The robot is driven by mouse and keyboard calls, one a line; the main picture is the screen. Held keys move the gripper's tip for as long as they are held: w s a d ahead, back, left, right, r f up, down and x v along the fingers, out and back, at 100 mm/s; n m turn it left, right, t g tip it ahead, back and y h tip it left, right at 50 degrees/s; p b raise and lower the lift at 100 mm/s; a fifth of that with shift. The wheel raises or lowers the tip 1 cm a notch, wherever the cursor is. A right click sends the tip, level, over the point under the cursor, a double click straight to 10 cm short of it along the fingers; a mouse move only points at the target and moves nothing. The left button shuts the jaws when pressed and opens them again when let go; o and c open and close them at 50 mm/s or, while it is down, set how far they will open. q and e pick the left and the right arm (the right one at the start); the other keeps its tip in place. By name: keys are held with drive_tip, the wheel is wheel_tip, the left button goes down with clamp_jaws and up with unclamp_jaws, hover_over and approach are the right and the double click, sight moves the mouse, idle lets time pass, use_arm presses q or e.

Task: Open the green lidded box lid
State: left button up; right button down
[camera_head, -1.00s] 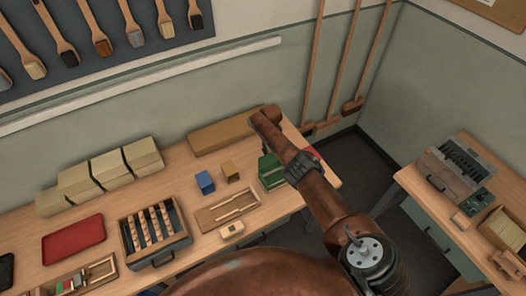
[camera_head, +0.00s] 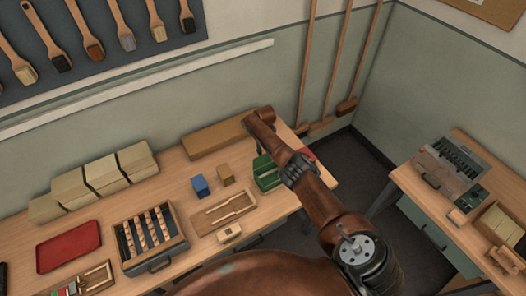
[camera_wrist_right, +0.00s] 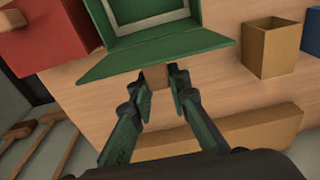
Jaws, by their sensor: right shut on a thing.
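The green lidded box (camera_head: 264,174) stands near the right end of the long bench. In the right wrist view, the box (camera_wrist_right: 152,14) shows its open top and pale inside, with the green lid (camera_wrist_right: 155,52) swung out toward my gripper. My right gripper (camera_head: 291,171) is at the right side of the box in the head view. In the wrist view, my right gripper (camera_wrist_right: 161,82) has its fingertips at the lid's outer edge, shut on the lid; a small brown patch shows between them. The exact contact is partly hidden. My left gripper is not in view.
A blue box (camera_head: 200,186) and a tan box (camera_head: 226,174) stand left of the green box. A red box (camera_wrist_right: 40,30) is close on its other side. A wooden tray (camera_head: 222,212) lies in front. A long brown block (camera_head: 215,140) lies behind, by the wall.

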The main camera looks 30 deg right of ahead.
drive_tip(key=shift+s+a+f, duration=0.2)
drive_tip(key=shift+s+f, duration=0.1)
drive_tip(key=shift+f, duration=0.15)
drive_tip(key=c, duration=2.2)
unclamp_jaws()
drive_tip(key=o, duration=0.4)
drive_tip(key=shift+w+d+r, duration=0.15)
drive_tip(key=shift+w, duration=0.1)
drive_tip(key=shift+r, duration=0.15)
drive_tip(key=shift+r, duration=0.35)
wheel_tip(320, 180, up, 11)
drive_tip(key=s, duration=0.1)
drive_tip(key=shift+c, duration=0.4)
